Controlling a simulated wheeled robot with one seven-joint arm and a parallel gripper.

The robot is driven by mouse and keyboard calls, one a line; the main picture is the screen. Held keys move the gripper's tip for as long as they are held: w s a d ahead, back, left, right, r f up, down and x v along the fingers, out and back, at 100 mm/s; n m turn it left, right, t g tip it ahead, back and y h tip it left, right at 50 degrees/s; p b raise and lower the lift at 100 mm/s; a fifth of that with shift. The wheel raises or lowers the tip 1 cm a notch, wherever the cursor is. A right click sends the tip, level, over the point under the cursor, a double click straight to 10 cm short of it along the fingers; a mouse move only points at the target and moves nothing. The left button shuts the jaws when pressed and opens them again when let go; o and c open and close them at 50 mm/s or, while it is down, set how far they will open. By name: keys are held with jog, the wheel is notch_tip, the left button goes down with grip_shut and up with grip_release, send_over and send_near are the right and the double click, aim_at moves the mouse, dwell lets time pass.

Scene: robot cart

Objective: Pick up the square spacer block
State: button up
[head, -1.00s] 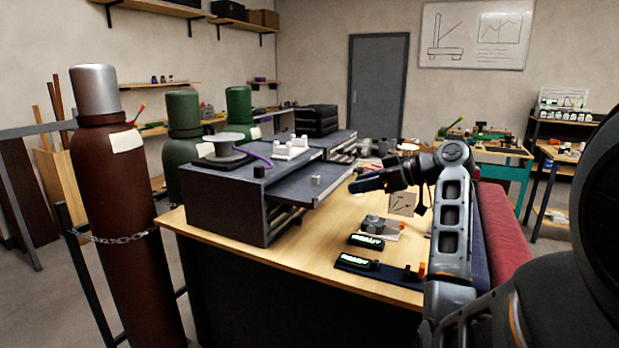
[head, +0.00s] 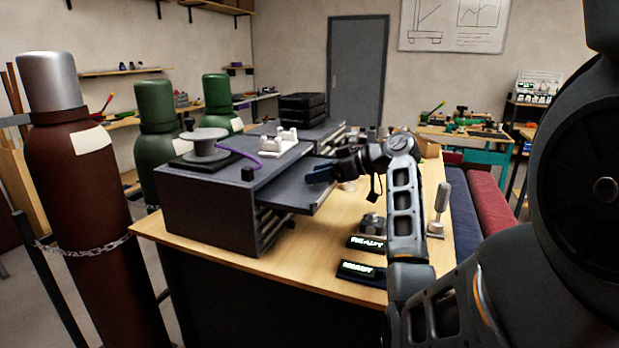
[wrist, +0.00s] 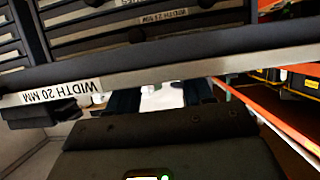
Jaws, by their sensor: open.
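The square spacer block cannot be made out for sure now. A small grey block stood on the pulled-out drawer (head: 285,192) in the earlier head view; my gripper (head: 318,173) now covers that spot. The gripper is open and pointed left, at the drawer's right end; I cannot tell its height above it. In the wrist view, the gripper (wrist: 160,98) has its two dark fingers apart, with a pale bright patch between them. A drawer front (wrist: 200,72) labelled "WIDTH 20 MM", upside down, crosses in front of the fingers and partly hides them.
Two "READY" displays (head: 362,269) lie at the bench front. Gas cylinders (head: 75,190) stand at left.

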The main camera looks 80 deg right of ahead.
jog(key=shift+x, duration=1.05)
grip_shut()
